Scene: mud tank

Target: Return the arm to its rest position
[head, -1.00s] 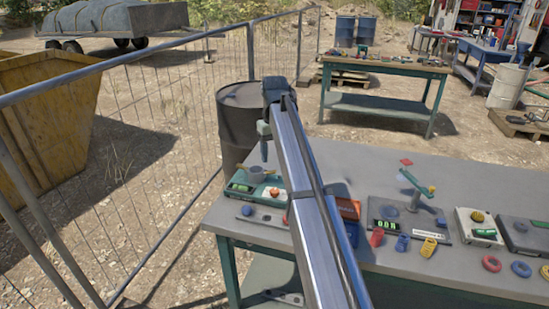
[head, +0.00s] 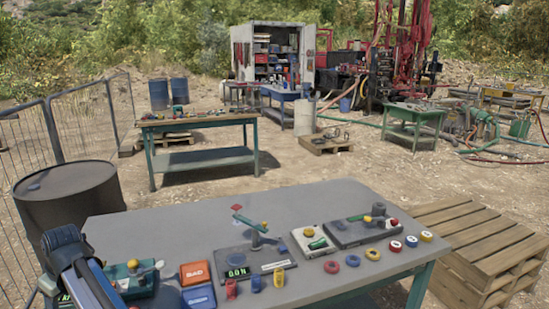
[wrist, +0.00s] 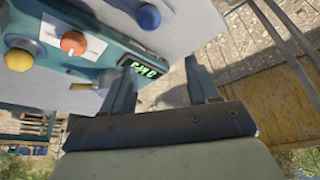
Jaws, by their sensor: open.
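My gripper shows in the wrist view (wrist: 163,78), its two dark fingers apart with nothing between them. Behind the fingers lies the edge of a teal box (wrist: 90,55) with an orange knob, a yellow knob and a lit green display. In the head view the end of my arm is at the lower left, beside the near left corner of the grey workbench (head: 160,215). The fingertips cannot be made out there. The teal box (head: 135,283) sits just to the right of my arm.
A dark drum (head: 70,205) stands beyond my arm, by a wire fence (head: 85,120). The bench holds red and blue boxes, a lever device (head: 255,255) with a display, and several coloured rings. Wooden pallets (head: 480,240) are at the right. The bench's back left is bare.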

